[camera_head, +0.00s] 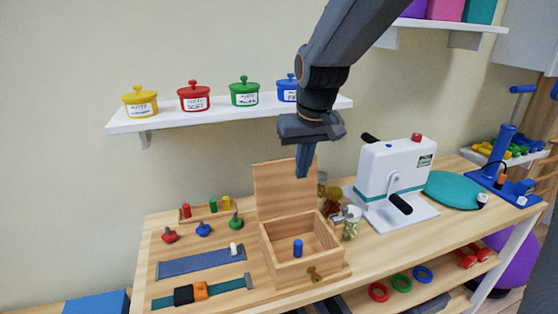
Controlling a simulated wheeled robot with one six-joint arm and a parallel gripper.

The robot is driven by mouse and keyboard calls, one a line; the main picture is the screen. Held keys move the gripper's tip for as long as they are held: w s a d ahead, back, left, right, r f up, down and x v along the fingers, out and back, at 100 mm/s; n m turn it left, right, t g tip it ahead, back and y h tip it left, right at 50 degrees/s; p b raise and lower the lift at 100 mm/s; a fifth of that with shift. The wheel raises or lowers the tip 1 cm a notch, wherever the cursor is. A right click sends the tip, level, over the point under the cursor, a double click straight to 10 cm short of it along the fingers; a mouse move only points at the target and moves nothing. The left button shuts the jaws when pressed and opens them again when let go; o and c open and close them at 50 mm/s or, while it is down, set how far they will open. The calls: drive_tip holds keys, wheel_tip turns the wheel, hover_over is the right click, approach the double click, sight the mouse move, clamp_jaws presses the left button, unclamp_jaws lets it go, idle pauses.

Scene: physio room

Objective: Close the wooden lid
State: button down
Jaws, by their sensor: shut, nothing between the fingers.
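The wooden box (287,273) stands on the wooden table with its lid (284,186) raised upright at the back edge. A blue cylinder (298,248) stands inside the box. A brass-coloured clasp (314,274) is on the box front. My gripper (303,174) points down with its fingers together and nothing held. In the picture it overlaps the upper right part of the lid; whether it is in front of, behind or touching the lid I cannot tell.
Jars (351,224) stand close to the right of the box, beside a white hand-crank device (392,175). Several small pegs and knobs (204,229) and a blue strap (201,263) lie to the left. A wall shelf (222,112) with coloured pots is behind.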

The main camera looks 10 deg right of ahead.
drive_tip(key=shift+n+t, duration=0.4)
drive_tip(key=shift+t, duration=0.1)
drive_tip(key=w+a+r, duration=0.1)
drive_tip(key=w+r, duration=0.1)
drive_tip(key=w+a+r, duration=0.2)
drive_tip(key=w+a+r+b, duration=0.1)
drive_tip(key=w+a+r, duration=0.1)
drive_tip(key=shift+w+r, duration=0.15)
drive_tip(key=shift+r, duration=0.1)
drive_tip(key=p+x, duration=0.2)
drive_tip(key=x, duration=0.7)
drive_tip(key=shift+w+a+f, duration=0.2)
drive_tip(key=shift+w+a, duration=0.1)
drive_tip(key=shift+s, duration=0.1)
